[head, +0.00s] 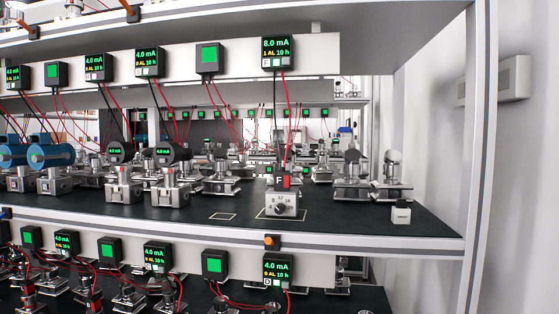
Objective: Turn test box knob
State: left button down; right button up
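A grey test box (293,199) stands on the dark middle shelf, inside a pale outlined rectangle. Its black round knob (281,208) is on the front face with small numbers around it; the exact setting is too small to read. A black and red connector block (286,182) sits on top of the box. Red and black wires run up from there to a display (278,53) reading 8.0 mA, 1 AL 10 h. Neither of my grippers is in view.
Several transmitters (171,188) stand on the shelf to the left. Metal fittings (393,182) and a small white block (401,213) are to the right. An empty outlined spot (223,216) lies left of the box. A rack post (480,150) bounds the right side.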

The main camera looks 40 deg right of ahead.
aim_at(280, 208)
jog(key=i+l, duration=0.1)
jog(key=i, duration=0.2)
jog(key=i+z, duration=0.2)
jog(key=z, duration=0.2)
jog(key=i+z, duration=0.5)
jog(key=z, duration=0.25)
